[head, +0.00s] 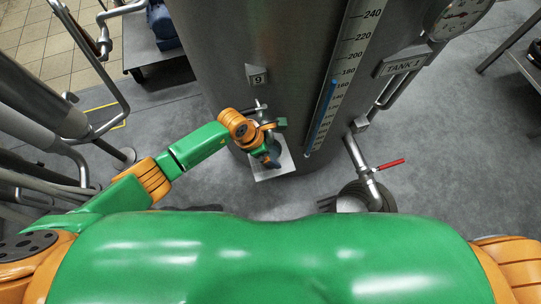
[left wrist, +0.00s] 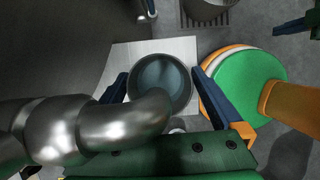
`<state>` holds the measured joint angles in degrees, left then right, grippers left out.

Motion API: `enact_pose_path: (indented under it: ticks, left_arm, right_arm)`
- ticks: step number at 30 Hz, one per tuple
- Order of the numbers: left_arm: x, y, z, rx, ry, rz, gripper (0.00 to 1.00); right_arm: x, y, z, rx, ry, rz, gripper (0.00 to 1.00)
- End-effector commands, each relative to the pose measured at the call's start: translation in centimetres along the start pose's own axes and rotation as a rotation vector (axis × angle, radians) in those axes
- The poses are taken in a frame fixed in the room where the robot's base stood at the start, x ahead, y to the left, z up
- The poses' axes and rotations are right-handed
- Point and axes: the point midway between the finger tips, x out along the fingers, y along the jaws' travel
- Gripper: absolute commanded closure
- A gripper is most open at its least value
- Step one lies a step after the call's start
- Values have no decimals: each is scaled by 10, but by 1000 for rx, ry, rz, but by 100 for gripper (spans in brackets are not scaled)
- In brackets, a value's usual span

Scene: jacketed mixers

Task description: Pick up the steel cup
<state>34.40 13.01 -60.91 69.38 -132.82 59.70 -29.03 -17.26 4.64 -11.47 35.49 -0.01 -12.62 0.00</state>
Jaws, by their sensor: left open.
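The steel cup (left wrist: 160,85) shows from above in the left wrist view, its round rim upright on a pale square plate (left wrist: 125,54). My left gripper (left wrist: 159,76) is open, with one blue finger on each side of the cup; I cannot tell whether they touch it. In the head view my left gripper (head: 268,157) is low at the tank's front, over the plate (head: 286,165), and mostly hides the cup. A dark blue and green piece at the upper right of the left wrist view may be part of my right gripper (left wrist: 292,27).
A curved steel pipe (left wrist: 125,122) reaches close over the cup's near left rim. The tank (head: 275,60) with its level gauge (head: 345,75) stands right behind.

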Motion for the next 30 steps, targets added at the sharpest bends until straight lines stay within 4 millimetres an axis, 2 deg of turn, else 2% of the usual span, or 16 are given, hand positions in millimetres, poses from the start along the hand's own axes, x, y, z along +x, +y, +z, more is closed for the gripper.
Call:
enact_pose_path:
  ticks: [3, 4, 13, 20, 25, 30]
  left_arm:
    - [-2, 0, 0, 0, 0, 0, 0]
    - [-2, 0, 0, 0, 0, 0, 5]
    - [-2, 0, 0, -1, -1, -1, 86]
    - [-3, 0, 1, -1, -2, 0, 86]
    - [-17, 0, 7, 1, -3, 1, 86]
    - [-25, -30, -8, 1, 0, -5, 86]
  right_arm:
    - [-2, 0, -1, 0, 2, 0, 100]
    - [-2, 0, -1, 0, 2, 0, 100]
    - [-2, 0, -2, 1, 3, 0, 100]
    - [-2, 0, -2, 1, 3, 0, 100]
    - [-8, 0, -2, 1, 3, 0, 100]
    - [-19, 0, -3, 1, 3, -1, 100]
